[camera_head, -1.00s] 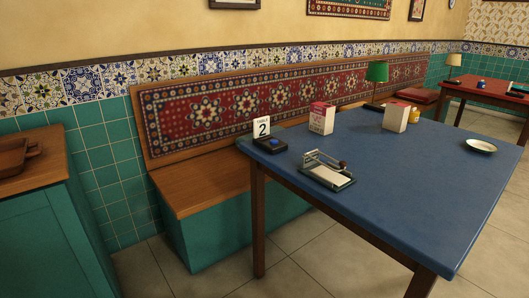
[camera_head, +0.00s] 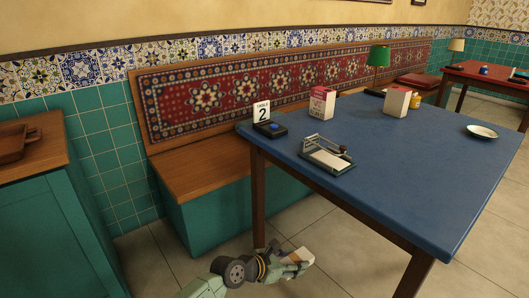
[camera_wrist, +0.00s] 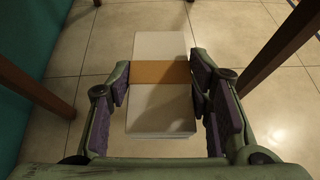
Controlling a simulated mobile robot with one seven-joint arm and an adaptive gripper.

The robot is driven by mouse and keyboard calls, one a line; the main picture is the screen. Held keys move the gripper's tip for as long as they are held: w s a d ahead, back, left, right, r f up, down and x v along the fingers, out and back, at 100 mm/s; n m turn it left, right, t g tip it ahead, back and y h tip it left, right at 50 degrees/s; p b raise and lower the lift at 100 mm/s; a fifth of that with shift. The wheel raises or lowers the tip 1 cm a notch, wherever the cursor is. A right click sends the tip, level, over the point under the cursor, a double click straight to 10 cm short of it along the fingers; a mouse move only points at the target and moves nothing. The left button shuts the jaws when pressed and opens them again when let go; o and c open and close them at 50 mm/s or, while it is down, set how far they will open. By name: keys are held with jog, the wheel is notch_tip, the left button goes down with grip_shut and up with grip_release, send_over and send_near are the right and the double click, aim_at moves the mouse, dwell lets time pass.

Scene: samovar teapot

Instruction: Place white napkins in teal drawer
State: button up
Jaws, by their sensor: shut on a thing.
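A white napkin stack with an orange band shows in the wrist view (camera_wrist: 160,110), between the purple-padded fingers of my gripper (camera_wrist: 160,88). My gripper is shut on its sides. In the head view my gripper (camera_head: 296,262) is low at the bottom centre, over the floor beside the blue table's near-left leg. The stack shows there only as a small pale shape with a brown band. A teal cabinet (camera_head: 50,235) with a wooden top stands at the left edge. No open drawer is visible, and the cabinet's lower part is cut off.
The blue table (camera_head: 420,165) bears a number sign, a paper holder (camera_head: 327,158), boxes, a lamp and a plate. Its dark legs (camera_head: 258,200) stand close to my gripper. A teal-based bench (camera_head: 220,220) is behind. Tiled floor is open between cabinet and table.

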jog(key=s+r, duration=0.3)
jog(key=r, duration=1.3)
jog(key=s+r, duration=0.3)
jog(key=r, duration=1.4)
jog(key=shift+s+n+t, duration=0.3)
jog(key=shift+a, duration=0.1)
